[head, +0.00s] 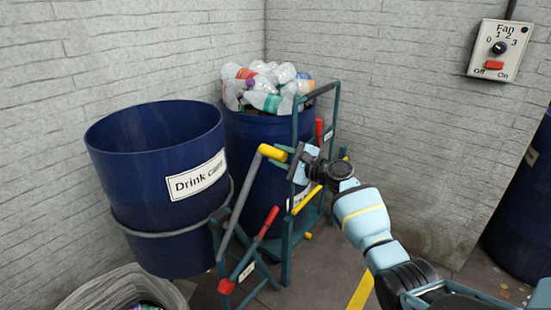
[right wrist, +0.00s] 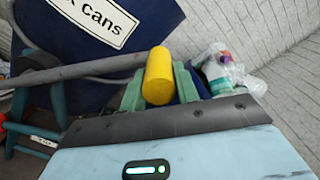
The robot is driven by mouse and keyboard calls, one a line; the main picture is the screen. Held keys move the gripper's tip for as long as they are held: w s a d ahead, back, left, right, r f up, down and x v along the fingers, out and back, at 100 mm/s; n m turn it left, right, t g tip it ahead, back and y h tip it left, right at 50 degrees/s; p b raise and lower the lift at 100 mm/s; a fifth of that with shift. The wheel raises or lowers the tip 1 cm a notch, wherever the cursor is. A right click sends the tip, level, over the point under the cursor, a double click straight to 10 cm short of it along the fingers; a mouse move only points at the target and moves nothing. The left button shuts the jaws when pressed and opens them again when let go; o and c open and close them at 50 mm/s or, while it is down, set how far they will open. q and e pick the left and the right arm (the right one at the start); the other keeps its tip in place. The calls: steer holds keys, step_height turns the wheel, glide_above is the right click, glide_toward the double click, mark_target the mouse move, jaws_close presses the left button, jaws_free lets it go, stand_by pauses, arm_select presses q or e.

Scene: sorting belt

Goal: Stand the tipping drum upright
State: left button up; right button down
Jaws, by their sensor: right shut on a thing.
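The blue drum labelled "Drink cans" (head: 150,185) is at the left in the head view, held by a grey ring on a teal stand (head: 256,272). It is tilted, its open top leaning to the left. Part of it shows in the right wrist view (right wrist: 150,15). A grey lever with a yellow grip (head: 272,152) rises from the stand. My right gripper (head: 284,156) is shut on this yellow grip, which sits between the green fingers in the right wrist view (right wrist: 158,78). My left gripper is not in view.
A red-handled lever (head: 268,221) is below the held lever. Behind stands another blue drum (head: 262,135) full of plastic bottles (head: 265,85), in a teal frame (head: 334,110). A lined bin (head: 120,288) is at the front left. A fan switch (head: 499,48) is on the right wall.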

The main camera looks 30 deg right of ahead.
steer(key=shift+d, duration=0.25)
steer(key=c, duration=1.3)
jaws_free()
steer(key=shift+c, duration=0.2)
steer(key=shift+o, duration=1.4)
steer(key=shift+f, duration=0.1)
steer(key=v, duration=0.7)
steer(key=shift+s+p, duration=0.3)
steer(key=shift+s, duration=0.05)
steer(key=shift+d, duration=0.1)
